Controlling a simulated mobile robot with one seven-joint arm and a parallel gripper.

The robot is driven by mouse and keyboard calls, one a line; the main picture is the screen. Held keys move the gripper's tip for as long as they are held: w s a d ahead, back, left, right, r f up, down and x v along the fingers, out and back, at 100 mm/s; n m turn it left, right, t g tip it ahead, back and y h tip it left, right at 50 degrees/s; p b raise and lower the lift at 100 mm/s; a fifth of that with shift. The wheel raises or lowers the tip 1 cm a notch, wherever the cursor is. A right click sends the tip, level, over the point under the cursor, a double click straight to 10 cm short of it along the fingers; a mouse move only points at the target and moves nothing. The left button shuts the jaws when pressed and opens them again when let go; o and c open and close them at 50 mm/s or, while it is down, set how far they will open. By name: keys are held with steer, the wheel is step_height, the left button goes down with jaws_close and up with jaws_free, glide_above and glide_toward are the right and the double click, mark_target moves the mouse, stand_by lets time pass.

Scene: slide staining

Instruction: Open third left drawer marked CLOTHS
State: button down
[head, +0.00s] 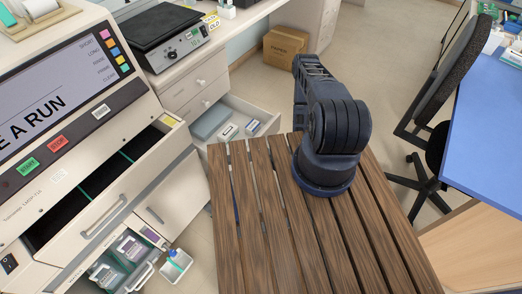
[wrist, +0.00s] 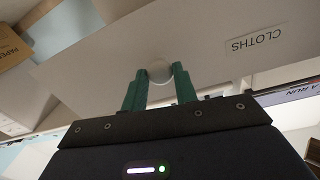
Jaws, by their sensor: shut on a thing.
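In the wrist view, my gripper (wrist: 160,74) has its green fingers closed around a round white knob (wrist: 159,71). The knob is on a pale drawer front (wrist: 200,55) with a label reading CLOTHS (wrist: 256,38), seen upside down. In the head view, the third drawer down (head: 262,114) in the white cabinet stands pulled out. It holds a grey-blue box (head: 211,121) and smaller packs. Its label and knob do not show there. My gripper is hidden in the head view, below my dark arm.
The two drawers above (head: 205,92) look shut. A staining machine (head: 70,120) with open drawers stands at left. A cardboard box (head: 285,48) is on the floor behind. An office chair (head: 440,90) and a blue table (head: 495,130) are at right. Floor between is clear.

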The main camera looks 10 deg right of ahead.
steer(key=shift+s+d+f, duration=0.1)
steer(key=shift+s+d, duration=0.1)
steer(key=c, duration=1.1)
jaws_free()
step_height(320, 180, up, 20)
steer(key=shift+w, duration=0.1)
